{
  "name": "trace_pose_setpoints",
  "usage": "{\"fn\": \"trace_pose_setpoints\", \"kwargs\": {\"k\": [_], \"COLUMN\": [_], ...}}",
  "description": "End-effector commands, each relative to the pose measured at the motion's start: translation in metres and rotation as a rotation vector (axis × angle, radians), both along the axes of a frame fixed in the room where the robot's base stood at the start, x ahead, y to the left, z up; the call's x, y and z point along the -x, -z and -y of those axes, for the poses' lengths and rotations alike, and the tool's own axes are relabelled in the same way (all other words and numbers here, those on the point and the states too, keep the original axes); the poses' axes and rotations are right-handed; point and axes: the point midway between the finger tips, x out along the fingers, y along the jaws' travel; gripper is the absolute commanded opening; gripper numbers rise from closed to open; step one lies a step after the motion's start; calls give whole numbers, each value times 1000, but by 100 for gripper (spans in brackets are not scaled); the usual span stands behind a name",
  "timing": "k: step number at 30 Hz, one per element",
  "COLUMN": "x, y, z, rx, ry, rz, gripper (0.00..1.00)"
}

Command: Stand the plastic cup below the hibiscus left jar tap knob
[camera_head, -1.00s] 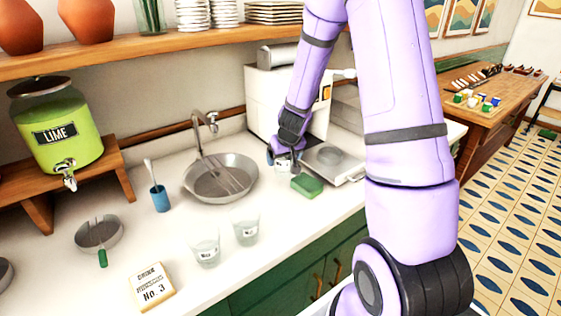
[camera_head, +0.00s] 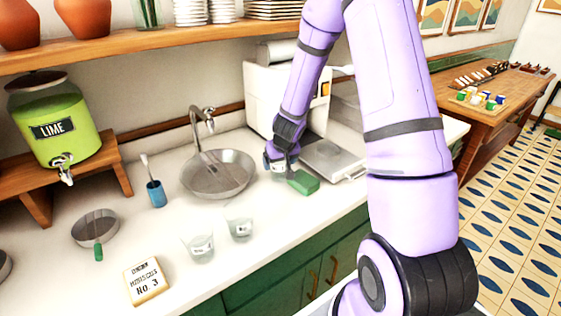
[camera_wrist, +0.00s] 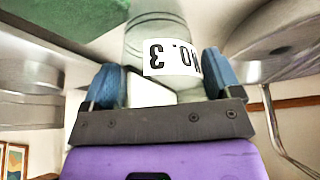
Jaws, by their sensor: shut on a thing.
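My gripper (camera_head: 279,164) is shut on a clear plastic cup with a white "NO. 3" label. The cup (camera_wrist: 155,35) shows between the blue fingertips in the wrist view, label upside down in the picture. In the head view the held cup is small and mostly hidden by my gripper, between the sink and the green sponge. I cannot tell whether its base touches the counter. A green jar (camera_head: 50,135) labelled LIME, with a metal tap (camera_head: 64,168), stands on a wooden riser at left. No hibiscus jar shows.
A sink (camera_head: 218,174), green sponge (camera_head: 303,182), blue holder (camera_head: 156,194) and strainer (camera_head: 95,228) are nearby. A shelf (camera_head: 160,38) runs above.

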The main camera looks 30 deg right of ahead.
Motion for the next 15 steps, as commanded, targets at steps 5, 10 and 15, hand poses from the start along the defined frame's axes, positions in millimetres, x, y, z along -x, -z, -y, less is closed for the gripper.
{"fn": "trace_pose_setpoints", "kwargs": {"k": [5,10,15], "x": [0,0,0], "y": [3,3,1], "z": [0,0,0], "rx": [-1,0,0], "ry": [1,1,0], "rz": [-1,0,1], "gripper": [89,100,100]}}
